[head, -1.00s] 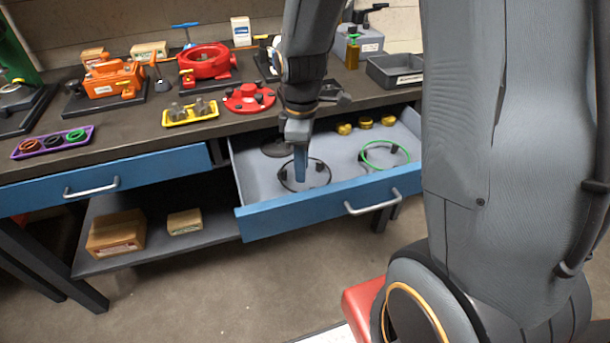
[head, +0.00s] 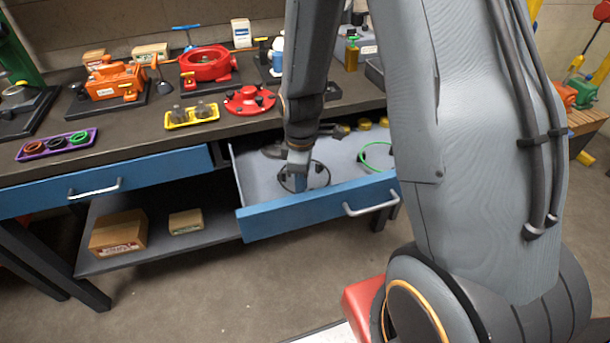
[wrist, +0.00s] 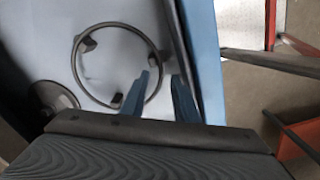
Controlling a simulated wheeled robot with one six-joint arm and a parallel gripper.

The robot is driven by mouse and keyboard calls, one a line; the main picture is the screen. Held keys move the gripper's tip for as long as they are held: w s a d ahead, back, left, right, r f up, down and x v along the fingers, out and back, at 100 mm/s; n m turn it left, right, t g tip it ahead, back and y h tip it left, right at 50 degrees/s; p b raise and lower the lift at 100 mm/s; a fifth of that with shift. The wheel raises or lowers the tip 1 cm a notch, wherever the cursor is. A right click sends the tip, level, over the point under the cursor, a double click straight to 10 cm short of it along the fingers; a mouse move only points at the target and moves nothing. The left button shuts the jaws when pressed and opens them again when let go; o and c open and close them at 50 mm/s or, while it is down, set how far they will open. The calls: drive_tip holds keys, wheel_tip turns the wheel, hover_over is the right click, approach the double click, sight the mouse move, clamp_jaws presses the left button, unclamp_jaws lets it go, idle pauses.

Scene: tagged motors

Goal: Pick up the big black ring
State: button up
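The big black ring (head: 328,178) lies in the open blue drawer, near its front left; it rests around dark blocks. It also shows in the wrist view (wrist: 73,62), with its inside clear. My gripper (head: 298,184) points down into the drawer at the ring. In the wrist view, the two blue fingers (wrist: 161,74) are apart, and the ring's near-right rim appears between their tips. No grip on the ring shows, and the exact height of the tips is hard to tell.
The drawer front (head: 320,202) stands close beside my fingers. A green ring (head: 365,163) lies to the right in the drawer, and yellow pieces (head: 363,124) sit behind it. A dark round part (wrist: 52,97) is next to the black ring. The bench above is crowded.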

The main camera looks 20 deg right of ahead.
drive_tip(key=shift+f, duration=0.25)
idle(0.5)
clamp_jaws()
